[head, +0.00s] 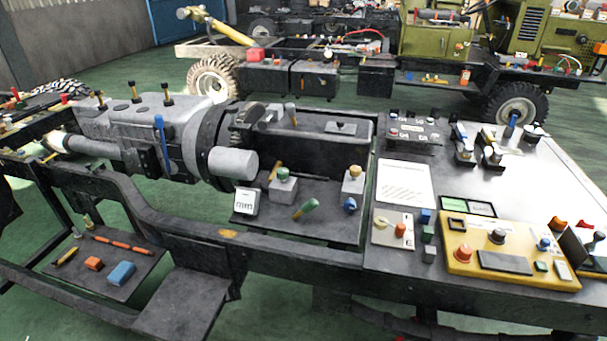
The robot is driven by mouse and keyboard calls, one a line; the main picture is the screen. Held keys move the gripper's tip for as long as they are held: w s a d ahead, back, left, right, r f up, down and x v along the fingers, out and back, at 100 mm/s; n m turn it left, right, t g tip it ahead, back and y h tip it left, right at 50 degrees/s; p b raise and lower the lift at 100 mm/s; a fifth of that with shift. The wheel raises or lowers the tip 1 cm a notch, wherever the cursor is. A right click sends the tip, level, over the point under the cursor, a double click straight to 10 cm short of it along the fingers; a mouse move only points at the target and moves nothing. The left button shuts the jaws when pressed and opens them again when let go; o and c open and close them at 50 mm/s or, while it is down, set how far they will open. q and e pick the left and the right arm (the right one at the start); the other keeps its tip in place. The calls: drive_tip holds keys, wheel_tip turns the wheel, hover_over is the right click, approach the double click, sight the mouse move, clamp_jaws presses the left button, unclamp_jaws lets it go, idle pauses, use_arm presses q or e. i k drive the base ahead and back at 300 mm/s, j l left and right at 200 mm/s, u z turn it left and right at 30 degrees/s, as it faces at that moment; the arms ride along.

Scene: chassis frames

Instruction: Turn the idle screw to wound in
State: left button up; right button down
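I cannot tell for sure which part is the idle screw; no readable label names it. Candidates stand on the dark plate in the middle of the chassis frame: a green-topped knob (283,172) on a grey block, a tan-topped knob (354,171) on a pale block, a slanted green handle (306,208) and a blue knob (350,204). Neither gripper is in view.
A grey gearbox (140,120) with upright levers sits left on the frame. A yellow control box (463,262) and a white sheet (405,183) lie on the right-hand bench. A low shelf (70,273) holds small coloured parts. A green truck (433,45) stands behind, across open floor.

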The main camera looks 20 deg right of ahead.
sight(355, 172)
drive_tip(key=i+l, duration=0.15)
drive_tip(key=i, duration=0.15)
drive_tip(key=i+l+z, duration=0.1)
drive_tip(key=i+z, duration=0.4)
drive_tip(key=z, duration=0.2)
drive_tip(key=i+z, duration=0.35)
drive_tip(key=k+l, duration=0.05)
drive_tip(key=k, duration=0.05)
